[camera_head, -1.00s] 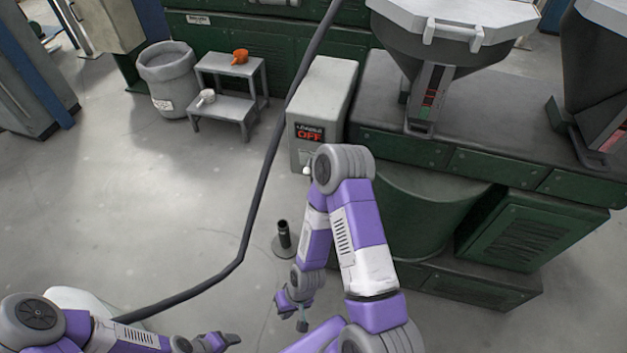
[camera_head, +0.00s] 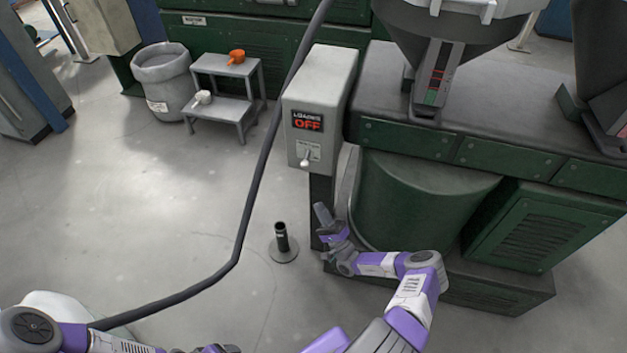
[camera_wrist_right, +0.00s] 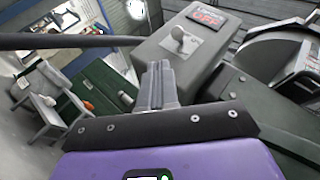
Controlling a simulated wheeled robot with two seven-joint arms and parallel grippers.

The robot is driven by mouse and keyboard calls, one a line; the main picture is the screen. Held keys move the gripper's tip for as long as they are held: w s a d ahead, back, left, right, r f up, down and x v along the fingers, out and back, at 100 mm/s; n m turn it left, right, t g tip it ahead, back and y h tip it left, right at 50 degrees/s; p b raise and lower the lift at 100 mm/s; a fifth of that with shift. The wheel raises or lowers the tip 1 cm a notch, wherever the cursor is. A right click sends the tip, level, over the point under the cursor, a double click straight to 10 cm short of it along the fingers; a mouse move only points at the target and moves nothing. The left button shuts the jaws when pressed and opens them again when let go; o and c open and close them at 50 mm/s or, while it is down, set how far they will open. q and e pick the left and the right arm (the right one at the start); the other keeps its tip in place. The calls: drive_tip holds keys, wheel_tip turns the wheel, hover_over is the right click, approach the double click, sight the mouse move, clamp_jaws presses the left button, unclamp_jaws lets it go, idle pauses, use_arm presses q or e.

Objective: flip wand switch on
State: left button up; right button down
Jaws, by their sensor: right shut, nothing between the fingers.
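A grey control box (camera_head: 320,85) stands on a post, with a display (camera_head: 307,121) reading OFF in red. A small pale toggle switch (camera_head: 305,158) sits on the box's front below the display. My right gripper (camera_head: 321,212) is shut and empty, below and slightly right of the switch, apart from it. In the right wrist view the shut fingers (camera_wrist_right: 158,85) point toward the box, with the switch (camera_wrist_right: 180,36) beyond the tips. A long black wand or hose (camera_head: 262,165) runs diagonally left of the box. My left gripper (camera_head: 215,349) is mostly cut off at the bottom edge.
A short black tube on a round base (camera_head: 282,240) stands on the floor left of my right gripper. Green machinery (camera_head: 420,200) is close on the right. A grey bin (camera_head: 163,75) and a step stool (camera_head: 222,100) with scoops stand at the back left.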

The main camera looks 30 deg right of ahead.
drive_tip(key=d+h, duration=0.1)
drive_tip(key=s+d+m+h, duration=0.1)
drive_tip(key=h, duration=0.1)
drive_tip(key=d+m+h, duration=0.1)
drive_tip(key=d, duration=0.1)
drive_tip(key=shift+s+f+t+h, duration=0.1)
drive_tip(key=shift+s+t+h, duration=0.2)
drive_tip(key=shift+t, duration=0.1)
drive_tip(key=shift+a, duration=0.1)
drive_tip(key=b, duration=0.1)
approach(307, 159)
drive_tip(key=w+d, duration=0.2)
drive_tip(key=d, duration=0.1)
drive_tip(key=shift+w+a+r+b, duration=0.15)
drive_tip(key=shift+w+a+r, duration=0.25)
drive_tip(key=shift+a+r, duration=0.25)
drive_tip(key=shift+w+a+r+b, duration=0.15)
drive_tip(key=shift+w+a+r, duration=0.3)
drive_tip(key=shift+a+r, duration=0.15)
